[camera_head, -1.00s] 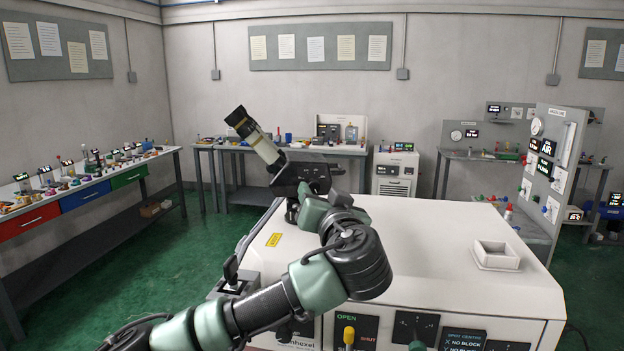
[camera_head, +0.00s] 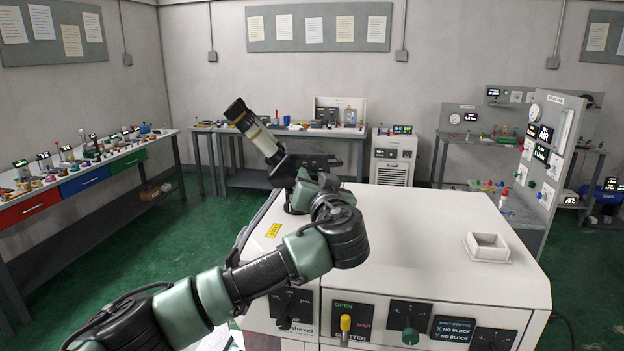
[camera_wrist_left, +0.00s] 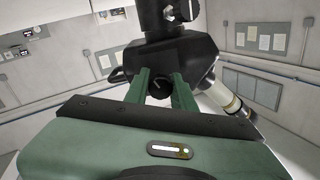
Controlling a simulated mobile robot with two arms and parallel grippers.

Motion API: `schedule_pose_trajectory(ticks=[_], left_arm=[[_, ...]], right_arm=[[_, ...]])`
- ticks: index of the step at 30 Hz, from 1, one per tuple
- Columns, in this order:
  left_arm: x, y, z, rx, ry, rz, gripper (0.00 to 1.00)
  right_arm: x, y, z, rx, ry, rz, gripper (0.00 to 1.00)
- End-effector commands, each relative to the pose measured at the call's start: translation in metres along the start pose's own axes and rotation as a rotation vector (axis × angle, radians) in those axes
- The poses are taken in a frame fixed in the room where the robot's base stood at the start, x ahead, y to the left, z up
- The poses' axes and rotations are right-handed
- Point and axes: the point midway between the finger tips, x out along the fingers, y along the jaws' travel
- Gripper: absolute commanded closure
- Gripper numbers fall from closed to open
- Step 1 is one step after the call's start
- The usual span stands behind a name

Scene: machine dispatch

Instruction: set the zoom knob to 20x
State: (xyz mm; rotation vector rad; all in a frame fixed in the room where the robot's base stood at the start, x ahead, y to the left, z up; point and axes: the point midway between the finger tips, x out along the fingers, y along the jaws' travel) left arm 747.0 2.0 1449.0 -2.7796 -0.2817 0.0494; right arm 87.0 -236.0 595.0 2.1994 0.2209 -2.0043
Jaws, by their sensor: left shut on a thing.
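A dark microscope-like head with a pale, black-ended eyepiece tube (camera_head: 258,137) stands on the machine's left rear. It also shows in the left wrist view, with the tube (camera_wrist_left: 228,98) slanting to the right. My left gripper (camera_wrist_left: 159,84) has its two green fingers on either side of a small dark knob (camera_wrist_left: 158,88) on this head, and is shut on it. I take it for the zoom knob; no 20x mark or pointer is readable. In the head view my left arm hides most of the gripper and the knob. My right gripper is not in view.
The white machine top (camera_head: 400,220) is mostly clear, with a square open box (camera_head: 488,247) at right. The front panel has a yellow shutter knob (camera_head: 345,323), a green knob (camera_head: 411,335) and dark knobs. A bench (camera_head: 95,178) with small items runs along the left.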

Motion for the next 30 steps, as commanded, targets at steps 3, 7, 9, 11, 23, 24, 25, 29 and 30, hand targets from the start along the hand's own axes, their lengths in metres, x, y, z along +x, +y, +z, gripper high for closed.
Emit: schedule_pose_trajectory(ticks=[3, 7, 9, 11, 23, 24, 25, 29, 30], left_arm=[[0.0, 0.0, 0.002, 0.008, 0.0, -0.001, 1.0], [0.0, 0.002, 0.005, 0.035, 0.002, -0.001, 1.0], [0.0, 0.003, 0.007, 0.062, 0.003, -0.001, 1.0], [0.0, 0.003, 0.009, 0.094, 0.005, -0.003, 1.0], [0.0, 0.001, 0.003, 0.435, 0.028, -0.011, 1.0], [0.0, 0.001, 0.002, 0.475, 0.03, -0.012, 1.0], [0.0, 0.0, 0.002, 0.504, 0.031, -0.012, 1.0], [0.0, 0.0, 0.001, 0.628, 0.039, -0.015, 1.0], [0.0, 0.0, 0.001, 0.665, 0.042, -0.016, 1.0]], right_arm=[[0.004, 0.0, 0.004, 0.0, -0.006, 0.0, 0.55], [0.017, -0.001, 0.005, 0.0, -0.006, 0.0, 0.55], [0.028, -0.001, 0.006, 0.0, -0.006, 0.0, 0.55], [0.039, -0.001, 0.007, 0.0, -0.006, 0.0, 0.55], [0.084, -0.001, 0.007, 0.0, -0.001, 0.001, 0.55], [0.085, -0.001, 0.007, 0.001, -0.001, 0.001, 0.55], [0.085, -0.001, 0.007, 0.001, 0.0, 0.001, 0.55], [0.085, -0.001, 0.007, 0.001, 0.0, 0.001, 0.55], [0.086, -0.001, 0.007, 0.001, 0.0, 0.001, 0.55]])
